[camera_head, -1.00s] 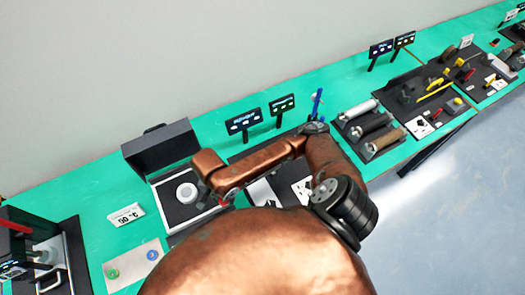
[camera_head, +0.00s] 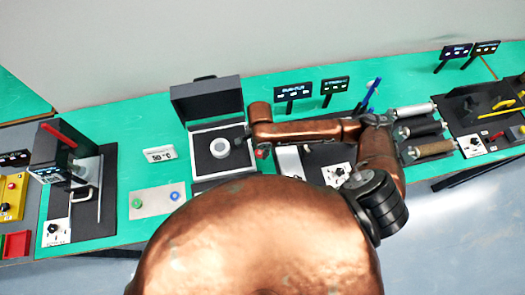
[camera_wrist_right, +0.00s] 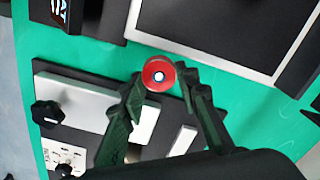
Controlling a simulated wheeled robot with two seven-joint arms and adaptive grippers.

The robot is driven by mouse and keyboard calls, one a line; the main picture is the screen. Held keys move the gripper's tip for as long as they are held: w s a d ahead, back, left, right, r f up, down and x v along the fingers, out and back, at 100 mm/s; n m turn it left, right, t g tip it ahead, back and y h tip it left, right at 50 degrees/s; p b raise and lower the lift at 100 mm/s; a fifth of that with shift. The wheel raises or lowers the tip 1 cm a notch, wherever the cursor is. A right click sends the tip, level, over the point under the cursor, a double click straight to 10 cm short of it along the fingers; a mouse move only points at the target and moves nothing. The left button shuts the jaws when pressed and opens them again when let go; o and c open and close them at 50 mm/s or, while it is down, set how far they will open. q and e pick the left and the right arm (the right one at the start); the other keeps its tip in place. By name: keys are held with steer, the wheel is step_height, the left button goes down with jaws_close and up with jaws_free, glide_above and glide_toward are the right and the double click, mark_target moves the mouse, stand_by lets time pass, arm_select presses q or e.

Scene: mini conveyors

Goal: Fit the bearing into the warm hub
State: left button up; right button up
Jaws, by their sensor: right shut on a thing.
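A pale round hub (camera_head: 219,147) with a grey centre sits inside an open black box (camera_head: 207,100) with its lid raised, in the head view. My right gripper (camera_head: 252,142) is just right of the box, partly hidden by its arm. In the right wrist view, its dark fingers (camera_wrist_right: 160,80) are shut on a small round red piece with a pale ring and dark centre, which looks like the bearing (camera_wrist_right: 158,70). The bearing is held above the bench, apart from the hub. My left gripper is not in view.
A black press-like device (camera_head: 62,150) with a red lever is farther left. Several rollers (camera_head: 428,149) lie at right. Two small display signs (camera_head: 293,91) stand behind.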

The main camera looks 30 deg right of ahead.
steer(key=shift+w+d+f, duration=0.35)
steer(key=shift+w+f, duration=0.05)
steer(key=shift+f, duration=0.2)
steer(key=f, duration=0.4)
steer(key=shift+w+d, duration=0.25)
steer(key=shift+w, duration=0.05)
steer(key=o, duration=0.9)
steer(key=shift+f, duration=0.1)
